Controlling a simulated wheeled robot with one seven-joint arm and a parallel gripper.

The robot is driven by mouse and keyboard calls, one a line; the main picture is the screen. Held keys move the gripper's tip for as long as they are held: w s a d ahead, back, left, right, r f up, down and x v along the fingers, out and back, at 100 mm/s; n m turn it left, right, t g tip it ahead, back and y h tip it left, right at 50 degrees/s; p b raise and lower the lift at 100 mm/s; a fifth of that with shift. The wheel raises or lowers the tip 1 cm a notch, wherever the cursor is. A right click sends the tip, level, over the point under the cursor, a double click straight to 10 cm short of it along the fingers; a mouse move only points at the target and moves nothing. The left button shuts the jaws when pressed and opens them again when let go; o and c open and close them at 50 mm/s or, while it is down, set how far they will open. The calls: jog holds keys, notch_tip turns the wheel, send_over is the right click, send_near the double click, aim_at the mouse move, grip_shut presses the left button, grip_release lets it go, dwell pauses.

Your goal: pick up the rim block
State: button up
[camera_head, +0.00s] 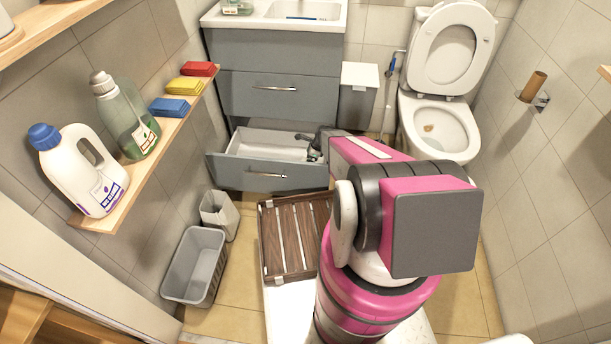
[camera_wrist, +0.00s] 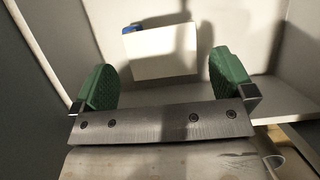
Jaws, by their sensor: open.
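A white boxy item with a small blue part at its upper left corner (camera_wrist: 160,52) lies in the light-coloured drawer in the wrist view. It may be the rim block, but I see no label to confirm it. My gripper (camera_wrist: 163,76) is open, with its green finger pads to the left and right of the item's near side. Nothing is held between them, and I cannot tell the height gap. In the head view my gripper (camera_head: 316,150) is at the right part of the open lower drawer (camera_head: 266,174). The item cannot be made out there.
The drawer's walls stand close around my gripper. A wall shelf (camera_head: 145,185) at left holds a white bottle (camera_head: 85,170), a green bottle (camera_head: 126,115) and sponges. A grey bin (camera_head: 195,265) and a slatted wooden mat (camera_head: 290,240) are on the floor. The toilet (camera_head: 436,130) stands right.

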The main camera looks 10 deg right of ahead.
jog(key=x, duration=0.3)
jog(key=shift+w+a+f, duration=0.15)
jog(key=shift+f, duration=0.2)
jog(key=shift+c, duration=0.3)
jog(key=shift+r, duration=0.1)
jog(key=c, duration=1.2)
jog(key=shift+o, duration=0.2)
jog(key=shift+r, duration=0.1)
